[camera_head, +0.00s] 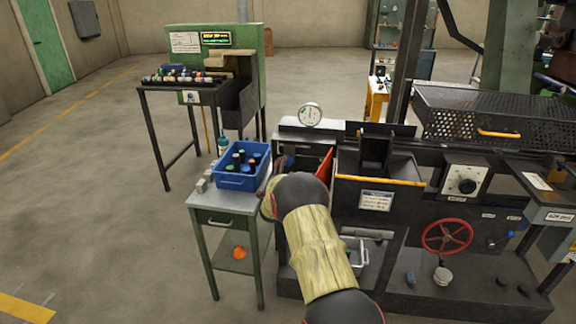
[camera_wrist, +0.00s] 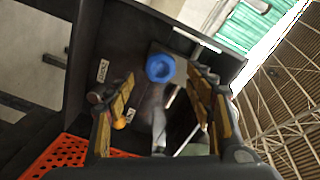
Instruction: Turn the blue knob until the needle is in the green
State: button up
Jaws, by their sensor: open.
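The blue knob (camera_wrist: 160,68) is round and sits on a dark panel in the wrist view, ahead of my gripper and between the lines of its fingers. My gripper (camera_wrist: 160,105) is open, its tan-padded fingers spread to the left and right, with nothing held. The fingers look apart from the knob. In the head view my arm reaches towards the dark machine and hides the knob and most of the gripper. A round white gauge (camera_head: 310,115) stands on top of the machine. Its needle is too small to read against the coloured zone.
An orange perforated panel (camera_wrist: 70,155) lies at the lower left of the wrist view, and a small orange part (camera_wrist: 120,122) shows near the left finger. A blue crate (camera_head: 242,180) of bottles stands on a side table left of my arm. A red handwheel (camera_head: 447,237) is at right.

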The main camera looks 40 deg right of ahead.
jog(key=v, duration=0.7)
jog(key=shift+s+a, duration=0.2)
jog(key=shift+a, duration=0.05)
